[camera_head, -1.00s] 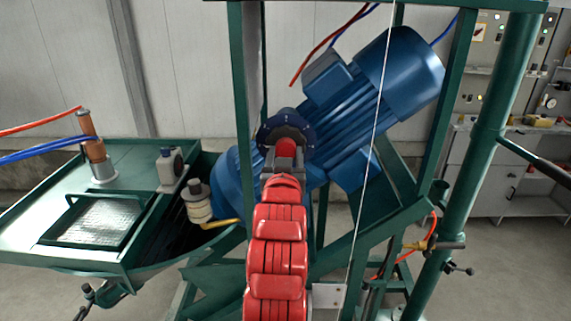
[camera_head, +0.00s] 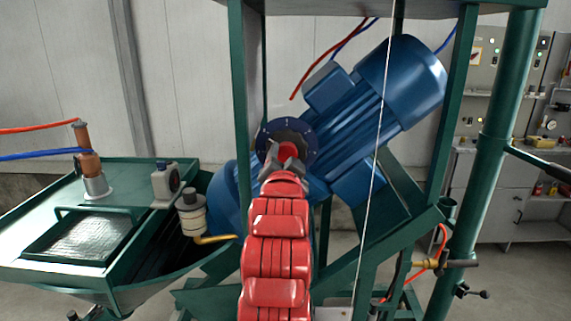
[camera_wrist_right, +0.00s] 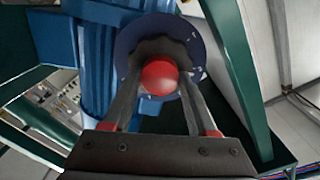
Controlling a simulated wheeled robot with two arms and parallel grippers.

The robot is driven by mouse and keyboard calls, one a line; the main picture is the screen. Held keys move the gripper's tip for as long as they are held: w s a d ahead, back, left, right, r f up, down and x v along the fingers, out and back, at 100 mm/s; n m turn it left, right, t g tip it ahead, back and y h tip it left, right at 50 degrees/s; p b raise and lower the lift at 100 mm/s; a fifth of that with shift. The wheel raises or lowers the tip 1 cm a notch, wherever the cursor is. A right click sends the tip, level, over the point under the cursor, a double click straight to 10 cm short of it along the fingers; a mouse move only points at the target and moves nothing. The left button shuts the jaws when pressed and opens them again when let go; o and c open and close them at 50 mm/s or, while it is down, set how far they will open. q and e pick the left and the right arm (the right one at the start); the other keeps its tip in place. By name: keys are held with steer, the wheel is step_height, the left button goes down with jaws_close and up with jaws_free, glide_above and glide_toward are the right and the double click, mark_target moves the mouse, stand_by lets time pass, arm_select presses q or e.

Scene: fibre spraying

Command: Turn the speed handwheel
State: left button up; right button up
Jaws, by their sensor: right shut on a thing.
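The speed handwheel (camera_wrist_right: 165,48) is a dark lobed knob with a red round centre, in front of a round blue dial with scale marks. It sits on the blue motor unit and shows in the middle of the head view (camera_head: 290,132), partly hidden by my right gripper (camera_head: 286,155). In the right wrist view my right gripper (camera_wrist_right: 160,85) has one finger on each side of the red centre, its tips at the knob's rim, shut on the handwheel. My left gripper is not in view.
A large blue motor (camera_head: 370,100) slants up to the right behind the wheel. Green frame posts (camera_head: 243,80) stand close on both sides, and a thin pale cable (camera_head: 375,150) runs down at the right. A green tray machine (camera_head: 150,225) stands at the left.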

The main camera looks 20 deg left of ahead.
stand_by(0.5)
steer(key=o, duration=1.4)
steer(key=b+v, duration=0.3)
steer(key=v, duration=1.4)
steer(key=shift+s+d, duration=0.1)
steer(key=shift+s, duration=0.1)
